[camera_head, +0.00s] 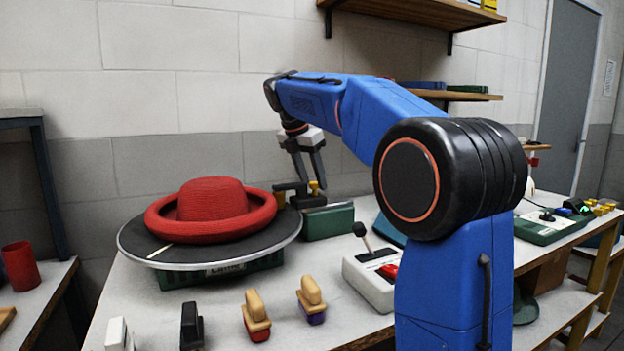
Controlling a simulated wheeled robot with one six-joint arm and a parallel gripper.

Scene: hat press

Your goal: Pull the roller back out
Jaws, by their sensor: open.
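A red hat (212,203) with a wide upturned brim sits on a round dark turntable (160,257). Right beside the brim is a small dark roller assembly (292,188) with a yellow part, mounted over a green block (328,222). I cannot tell whether the roller touches the brim. My gripper (311,181) points down over the roller assembly, its jaws apart. The fingertips are close to the dark part and the yellow part, but contact is unclear.
In front stand several small wooden-handled tools (255,313) and a white control box (370,280) with a lever and red switch. My blue arm hides the bench's middle right. A red cup (20,266) stands on a side table at left.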

